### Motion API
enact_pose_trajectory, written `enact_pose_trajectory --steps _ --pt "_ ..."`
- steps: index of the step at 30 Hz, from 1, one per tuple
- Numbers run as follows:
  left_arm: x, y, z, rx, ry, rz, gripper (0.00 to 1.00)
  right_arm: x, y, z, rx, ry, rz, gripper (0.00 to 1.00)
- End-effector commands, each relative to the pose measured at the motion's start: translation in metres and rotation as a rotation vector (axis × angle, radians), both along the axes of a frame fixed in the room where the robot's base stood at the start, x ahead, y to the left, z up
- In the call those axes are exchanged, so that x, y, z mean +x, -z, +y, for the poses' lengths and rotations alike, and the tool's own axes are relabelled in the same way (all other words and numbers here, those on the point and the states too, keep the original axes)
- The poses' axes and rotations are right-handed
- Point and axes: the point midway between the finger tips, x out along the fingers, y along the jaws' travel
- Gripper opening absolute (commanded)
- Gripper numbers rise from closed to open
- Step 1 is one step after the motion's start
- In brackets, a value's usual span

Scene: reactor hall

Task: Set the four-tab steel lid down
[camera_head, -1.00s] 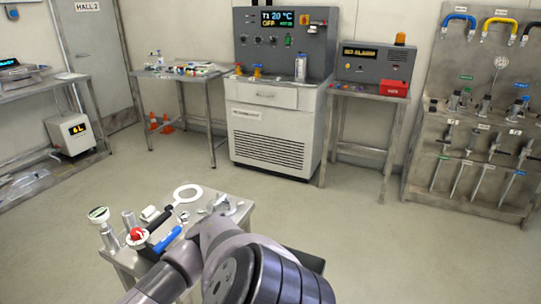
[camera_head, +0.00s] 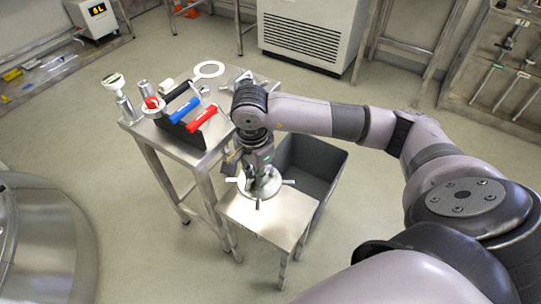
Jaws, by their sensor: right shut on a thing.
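The steel lid (camera_head: 264,186) is a round, shiny disc with short tabs sticking out at its edge. It is level, at the top of a small square steel stand (camera_head: 272,216). I cannot tell whether it rests on the stand or hangs just above it. My right gripper (camera_head: 260,170) points straight down and is shut on the lid from above, hiding its middle and far side. My left gripper is not in view.
A steel side table (camera_head: 183,147) left of the stand holds red- and blue-handled tools, a white ring (camera_head: 209,70) and metal cylinders. A grey open bin (camera_head: 312,170) stands close behind right. A large round steel vessel (camera_head: 45,240) is at left. Floor between is clear.

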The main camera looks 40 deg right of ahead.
Motion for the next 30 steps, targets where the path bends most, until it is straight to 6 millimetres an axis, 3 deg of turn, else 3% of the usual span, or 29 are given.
enact_pose_trajectory --steps 1,6,13,20,23,30 --pt "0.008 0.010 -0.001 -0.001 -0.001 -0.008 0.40 0.011 0.005 -0.004 -0.001 0.140 -0.008 0.00" --pt "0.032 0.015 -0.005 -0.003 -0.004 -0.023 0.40 0.035 -0.003 -0.016 -0.010 0.640 -0.005 0.00" --pt "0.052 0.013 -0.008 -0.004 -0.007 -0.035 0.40 0.053 -0.016 -0.028 -0.023 1.131 0.001 0.00" --pt "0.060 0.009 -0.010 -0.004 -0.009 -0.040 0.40 0.057 -0.016 -0.031 -0.030 1.308 0.008 0.00" --pt "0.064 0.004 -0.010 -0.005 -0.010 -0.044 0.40 0.056 0.002 -0.031 -0.032 1.315 0.011 0.00" --pt "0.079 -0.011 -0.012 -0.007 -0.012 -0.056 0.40 0.056 0.066 -0.031 -0.033 1.312 0.011 0.00"
